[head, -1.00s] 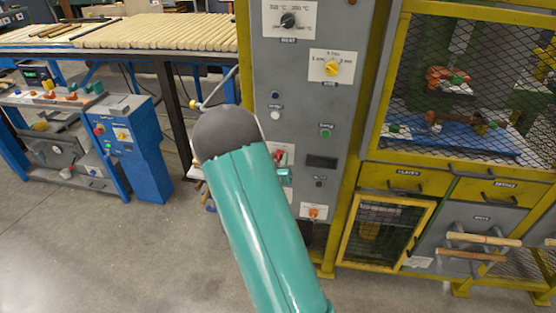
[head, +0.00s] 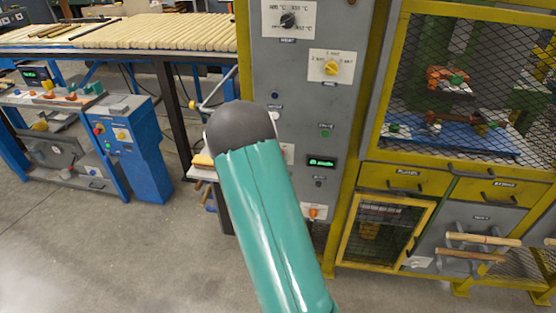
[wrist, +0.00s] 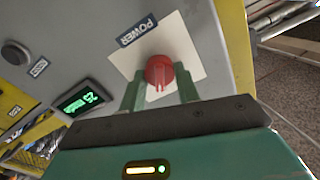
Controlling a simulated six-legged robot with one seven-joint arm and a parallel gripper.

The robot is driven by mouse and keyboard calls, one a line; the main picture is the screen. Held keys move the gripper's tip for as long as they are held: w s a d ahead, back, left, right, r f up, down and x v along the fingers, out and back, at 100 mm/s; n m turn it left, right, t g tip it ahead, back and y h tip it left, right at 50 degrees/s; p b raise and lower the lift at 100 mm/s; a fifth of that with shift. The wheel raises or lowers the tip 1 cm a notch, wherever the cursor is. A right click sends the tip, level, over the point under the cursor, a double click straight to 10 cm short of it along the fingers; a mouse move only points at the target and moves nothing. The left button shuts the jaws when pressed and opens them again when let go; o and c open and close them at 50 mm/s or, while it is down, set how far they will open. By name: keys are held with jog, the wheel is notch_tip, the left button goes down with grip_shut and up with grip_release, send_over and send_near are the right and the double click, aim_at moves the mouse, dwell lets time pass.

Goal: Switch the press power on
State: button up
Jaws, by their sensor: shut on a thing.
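In the wrist view a red power knob (wrist: 160,72) sits on a white plate (wrist: 190,52) under a label reading POWER. My gripper (wrist: 160,90) has one finger on each side of the knob and is shut on it. The knob's ridge points toward my palm. A small display (wrist: 84,101) beside it is lit with green characters, and it also shows lit in the head view (head: 321,162) on the grey press panel (head: 300,105). In the head view my arm hides the knob and my gripper.
The panel also carries a yellow knob (head: 332,68), a black knob (head: 288,20), a green button (head: 325,132) and an orange knob (head: 314,212). A yellow mesh-fronted cabinet (head: 366,165) stands right. A blue bench machine (head: 140,150) stands left, with open floor in front.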

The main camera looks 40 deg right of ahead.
jog(key=o, duration=1)
jog(key=v, duration=1.3)
jog(key=shift+s+a, duration=0.2)
jog(key=shift+a, duration=0.15)
